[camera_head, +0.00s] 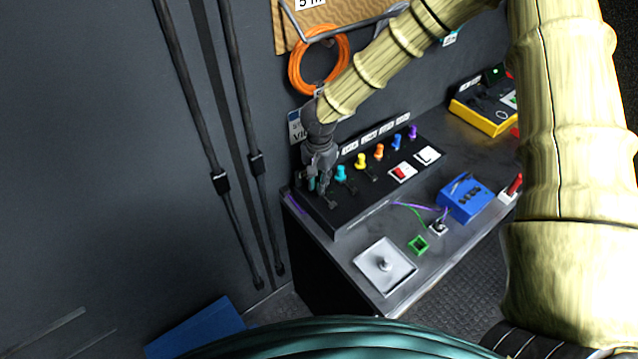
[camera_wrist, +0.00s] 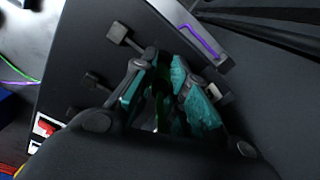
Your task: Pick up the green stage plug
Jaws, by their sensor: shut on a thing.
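My gripper (camera_head: 326,192) is at the left end of the black sloped panel (camera_head: 345,217), pointing down, with its fingers close to the panel. In the wrist view, my gripper (camera_wrist: 162,66) has its two teal-looking fingers closed around a dark green thing, the green stage plug (camera_wrist: 161,82). The fingers hide most of the plug. In the head view a small bit of green (camera_head: 312,184) shows beside the fingers. I cannot tell whether the plug still touches the panel.
A row of coloured plugs continues right along the panel: teal (camera_head: 342,172), yellow (camera_head: 361,161), orange (camera_head: 379,151), blue and purple. Red and white switches (camera_head: 402,172) sit beside them. A blue box (camera_head: 465,200), green square (camera_head: 418,245) and metal plate (camera_head: 385,266) occupy the bench.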

